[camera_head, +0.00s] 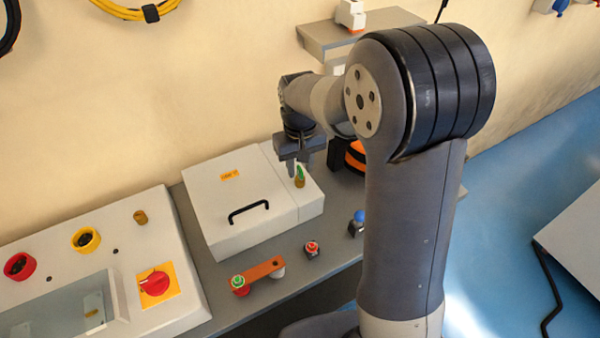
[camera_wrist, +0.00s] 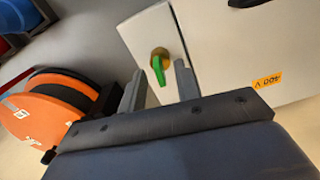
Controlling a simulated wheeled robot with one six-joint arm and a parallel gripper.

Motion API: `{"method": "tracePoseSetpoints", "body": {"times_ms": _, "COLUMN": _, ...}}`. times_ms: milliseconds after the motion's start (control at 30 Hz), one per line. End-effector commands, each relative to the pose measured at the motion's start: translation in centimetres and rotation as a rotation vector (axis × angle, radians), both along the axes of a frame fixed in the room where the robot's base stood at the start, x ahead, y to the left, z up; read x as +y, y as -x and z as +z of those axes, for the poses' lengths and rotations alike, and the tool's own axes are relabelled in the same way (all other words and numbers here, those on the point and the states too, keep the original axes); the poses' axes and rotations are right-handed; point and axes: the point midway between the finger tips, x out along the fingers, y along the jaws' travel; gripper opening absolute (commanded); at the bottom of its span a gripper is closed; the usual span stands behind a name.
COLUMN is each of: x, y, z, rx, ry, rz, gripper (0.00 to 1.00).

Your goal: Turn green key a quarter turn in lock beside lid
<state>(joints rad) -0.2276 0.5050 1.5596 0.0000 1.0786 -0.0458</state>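The green key (camera_head: 300,172) sits in a brass lock (camera_head: 299,182) on the narrow panel beside the white lid (camera_head: 225,190). In the wrist view the green key (camera_wrist: 158,69) points down the picture from the round brass lock (camera_wrist: 160,54). My gripper (camera_head: 296,164) is above the key, with its fingers pointing down at it. In the wrist view my gripper (camera_wrist: 160,73) is open, with one finger on each side of the key and a visible gap to both. Whether the fingertips reach the key's depth is hard to tell.
The lid has a black handle (camera_head: 248,211) and an orange label (camera_head: 230,175). An orange and black reel (camera_wrist: 60,105) stands close beside the lock panel. A control panel with a red rotary switch (camera_head: 154,283) is at left. An orange bar (camera_head: 263,269) lies at the front.

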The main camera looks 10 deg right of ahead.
Motion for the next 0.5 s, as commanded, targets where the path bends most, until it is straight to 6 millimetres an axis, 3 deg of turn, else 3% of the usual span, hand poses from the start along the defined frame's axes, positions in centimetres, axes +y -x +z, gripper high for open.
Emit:
{"method": "tracePoseSetpoints", "body": {"times_ms": 300, "x": 0.0, "y": -0.1, "z": 6.2, "rx": -0.008, "ry": -0.002, "rz": 0.000, "gripper": 0.31}}
{"method": "tracePoseSetpoints", "body": {"times_ms": 500, "x": 0.0, "y": -0.1, "z": 9.1, "rx": -0.005, "ry": -0.001, "rz": 0.000, "gripper": 0.31}}
